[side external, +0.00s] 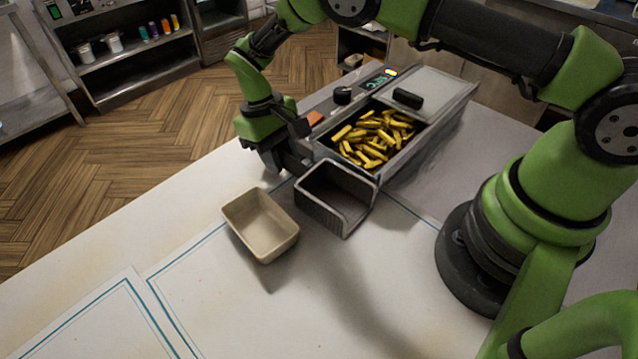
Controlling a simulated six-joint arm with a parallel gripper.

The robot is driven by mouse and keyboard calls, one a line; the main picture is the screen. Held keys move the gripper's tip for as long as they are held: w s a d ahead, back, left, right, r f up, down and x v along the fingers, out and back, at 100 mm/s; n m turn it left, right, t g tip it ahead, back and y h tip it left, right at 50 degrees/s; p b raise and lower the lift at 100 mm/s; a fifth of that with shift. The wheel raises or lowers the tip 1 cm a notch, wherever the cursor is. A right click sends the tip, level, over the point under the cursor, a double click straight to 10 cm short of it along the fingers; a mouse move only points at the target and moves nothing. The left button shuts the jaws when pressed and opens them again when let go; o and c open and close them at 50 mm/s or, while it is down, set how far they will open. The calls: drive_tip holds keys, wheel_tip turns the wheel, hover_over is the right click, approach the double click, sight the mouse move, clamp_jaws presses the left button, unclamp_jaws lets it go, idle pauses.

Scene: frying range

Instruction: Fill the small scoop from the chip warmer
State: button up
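The chip warmer (402,160) is a grey metal box on the table with a pile of yellow chips (375,135) in its open well. Its lid (430,92), with a black handle, is slid back to the right. The small scoop (332,207) is dark grey, ribbed and open-topped; its visible inside looks empty. It is at the warmer's near left corner. My gripper (294,163) is at the scoop's back left, beside the warmer, and appears shut on the scoop. The fingertips and the handle are mostly hidden.
A cream tub (261,225) stands empty on the table (110,255), left of the scoop. The warmer's control panel (352,95) has a knob and a lit display. The table's front is clear, with blue-lined rectangles. Shelves (125,50) stand across the floor.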

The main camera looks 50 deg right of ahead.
clamp_jaws()
drive_tip(key=shift+r, duration=2.55)
